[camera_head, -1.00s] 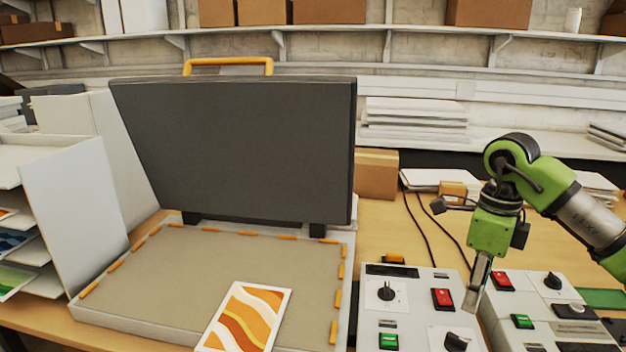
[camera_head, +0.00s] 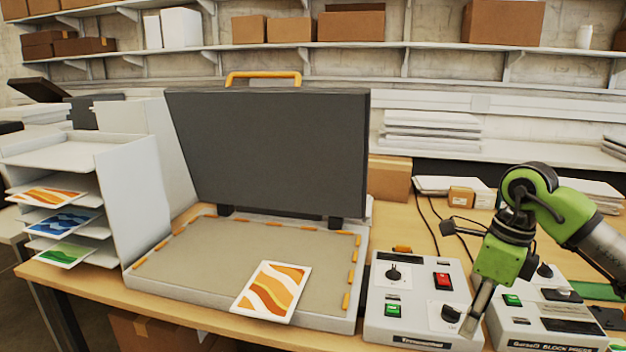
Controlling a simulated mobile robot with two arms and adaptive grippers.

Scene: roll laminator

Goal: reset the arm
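My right gripper (camera_head: 477,309) points down over the right side of the near control box (camera_head: 415,332), close to its black knob (camera_head: 451,313). I cannot tell whether it touches the box. Its fingers look close together, seen edge-on, and I cannot tell if they are shut. My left gripper is not in view. The press stands open, with its dark lid (camera_head: 270,150) raised by the orange handle (camera_head: 262,76). An orange-striped print (camera_head: 272,291) lies on the front edge of the press bed (camera_head: 215,262).
A second control box (camera_head: 540,338) stands right of the first, partly behind my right arm. A white tray rack (camera_head: 135,205) with several prints is at the left. Cables and a small cardboard box (camera_head: 461,196) lie behind the control boxes.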

